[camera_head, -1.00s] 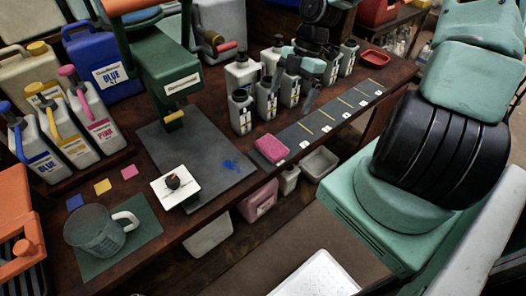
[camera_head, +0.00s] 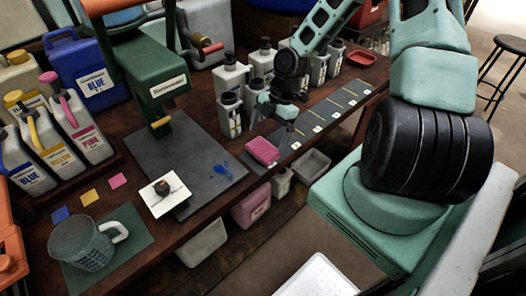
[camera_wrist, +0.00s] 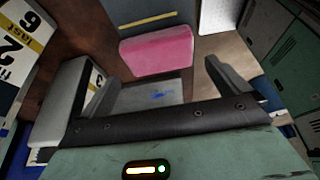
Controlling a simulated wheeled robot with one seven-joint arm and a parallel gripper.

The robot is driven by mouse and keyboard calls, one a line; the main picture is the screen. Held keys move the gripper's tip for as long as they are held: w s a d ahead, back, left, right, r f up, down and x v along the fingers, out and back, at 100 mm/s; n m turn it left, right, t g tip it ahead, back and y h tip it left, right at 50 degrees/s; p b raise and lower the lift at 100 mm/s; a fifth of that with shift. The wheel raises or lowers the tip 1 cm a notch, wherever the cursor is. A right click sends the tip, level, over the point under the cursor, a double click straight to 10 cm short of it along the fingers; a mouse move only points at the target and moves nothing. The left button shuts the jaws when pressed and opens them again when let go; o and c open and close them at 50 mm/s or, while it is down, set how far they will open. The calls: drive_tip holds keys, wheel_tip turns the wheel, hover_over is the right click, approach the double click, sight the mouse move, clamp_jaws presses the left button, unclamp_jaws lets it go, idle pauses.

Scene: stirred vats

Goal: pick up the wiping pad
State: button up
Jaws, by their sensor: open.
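The wiping pad, a pink block (camera_head: 262,151), lies on the worktop at the near end of the dark numbered strip, beside the grey mat. In the wrist view the pad (camera_wrist: 157,50) shows ahead of my fingers, roughly between their lines. My gripper (camera_head: 272,123) is open and empty, pointing down just above and behind the pad. In the wrist view the two fingers of my gripper (camera_wrist: 160,75) stand wide apart. They do not appear to touch the pad, though the exact gap cannot be told.
Several white bottles (camera_head: 230,82) stand close behind and left of my gripper. The grey mat (camera_head: 205,150) has a blue smear. A white plate (camera_head: 165,197) and a clear jug (camera_head: 85,243) stand at the front left. A red dish (camera_head: 361,58) sits at the far end.

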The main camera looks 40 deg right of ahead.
sight(264, 147)
drive_tip(key=x, duration=0.4)
drive_tip(key=shift+w+d+f, duration=0.1)
drive_tip(key=shift+d+f, duration=0.05)
drive_tip(key=shift+f, duration=0.25)
drive_tip(key=c, duration=0.8)
drive_tip(key=shift+o, duration=0.2)
drive_tip(key=shift+r, duration=0.1)
